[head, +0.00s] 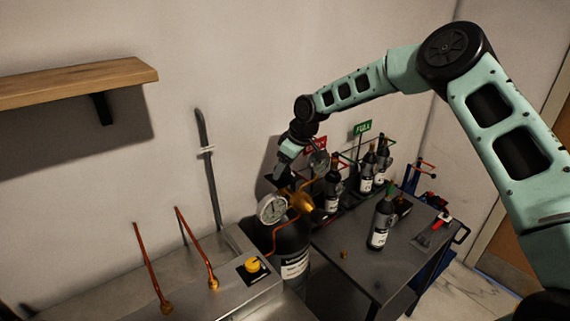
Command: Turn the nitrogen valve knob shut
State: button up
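A dark cylinder (292,245) with a white label stands at the right end of the steel bench. A round gauge (272,208) and a brass-coloured fitting (303,201) sit at its top. A yellow knob (252,265) on a black plate is set in the bench top, left of the cylinder. I cannot tell which of these parts is the nitrogen valve knob, as the lettering is too small to read. My gripper (284,178) points down just above and behind the gauge, well above the yellow knob. Its fingertips are small and partly hidden, so their opening and any contact are unclear.
Two copper pipes (196,247) rise from the steel bench (215,300). A grey table (345,268) at the right bears several dark bottles (382,220). Green (363,127) and red signs stand behind. A wooden shelf (75,82) hangs on the left wall.

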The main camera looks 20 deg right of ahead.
jog(key=c, duration=1)
jog(key=shift+f+b, duration=0.1)
jog(key=shift+b, duration=0.3)
jog(key=m+b, duration=0.3)
jog(key=shift+s+a+f+t+h+b, duration=0.1)
jog(key=shift+a+f+t+h+b, duration=0.1)
jog(key=shift+t+h+b, duration=0.15)
jog(key=m+h+b, duration=0.1)
jog(key=m+b, duration=0.1)
jog(key=m+t+h+b, duration=0.1)
jog(key=m+b, duration=0.1)
jog(key=shift+a+r, duration=0.1)
jog(key=shift+a, duration=0.1)
jog(key=m+h+b, duration=0.1)
jog(key=m, duration=0.2)
jog(key=m+h+b, duration=0.1)
jog(key=m+b, duration=0.1)
jog(key=m, duration=0.1)
jog(key=shift+a+r, duration=0.15)
jog(key=shift+a+r+m+g+h+p, duration=0.1)
jog(key=shift+m+g+h+p, duration=0.45)
jog(key=shift+m, duration=1.95)
jog(key=shift+h, duration=0.3)
